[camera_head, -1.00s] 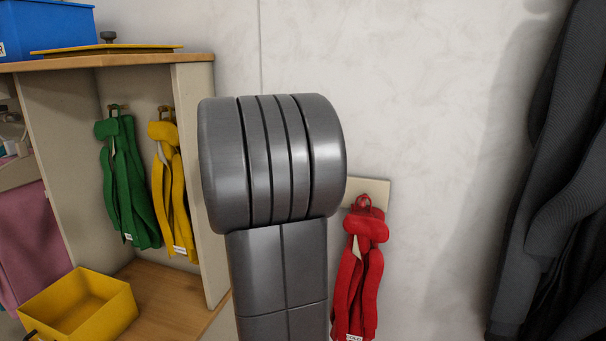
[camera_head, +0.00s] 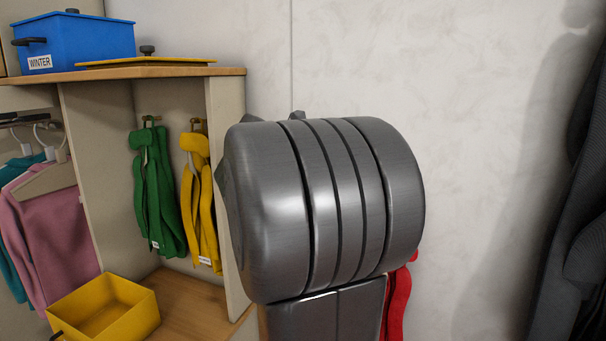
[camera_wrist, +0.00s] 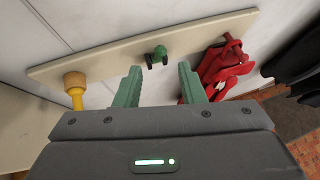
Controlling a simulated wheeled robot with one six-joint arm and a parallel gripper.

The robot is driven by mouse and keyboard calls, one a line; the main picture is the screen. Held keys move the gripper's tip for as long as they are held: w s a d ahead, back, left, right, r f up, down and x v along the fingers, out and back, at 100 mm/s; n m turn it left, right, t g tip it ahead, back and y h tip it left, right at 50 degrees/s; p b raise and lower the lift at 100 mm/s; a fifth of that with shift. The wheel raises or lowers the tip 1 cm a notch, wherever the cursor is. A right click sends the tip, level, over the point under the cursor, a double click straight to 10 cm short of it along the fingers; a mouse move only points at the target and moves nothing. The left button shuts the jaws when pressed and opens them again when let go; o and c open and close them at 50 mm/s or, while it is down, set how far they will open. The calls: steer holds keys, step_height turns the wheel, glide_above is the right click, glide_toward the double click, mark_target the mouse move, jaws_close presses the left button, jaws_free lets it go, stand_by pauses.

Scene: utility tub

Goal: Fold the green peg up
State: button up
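In the wrist view, a pale board (camera_wrist: 105,58) on the wall carries a yellow peg (camera_wrist: 75,90) at left, a small green peg (camera_wrist: 157,55) in the middle and a red scarf (camera_wrist: 222,68) at right. The green peg looks short and rounded with dark parts at its sides; its exact fold angle is unclear. My gripper (camera_wrist: 159,78) is open, its two green fingers apart and empty. The green peg shows just beyond the gap between the fingertips, seemingly not touched. In the head view my arm hides the gripper, the board and the green peg.
Dark clothing hangs at right (camera_head: 570,220). At left, a cubby holds a green scarf (camera_head: 158,195), a yellow scarf (camera_head: 200,200) and a yellow bin (camera_head: 105,310). A blue box (camera_head: 75,42) and a yellow lid (camera_head: 160,62) sit above. The wall is bare between.

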steer(key=v, duration=0.5)
steer(key=shift+s+a+r, duration=0.2)
steer(key=shift+s, duration=0.05)
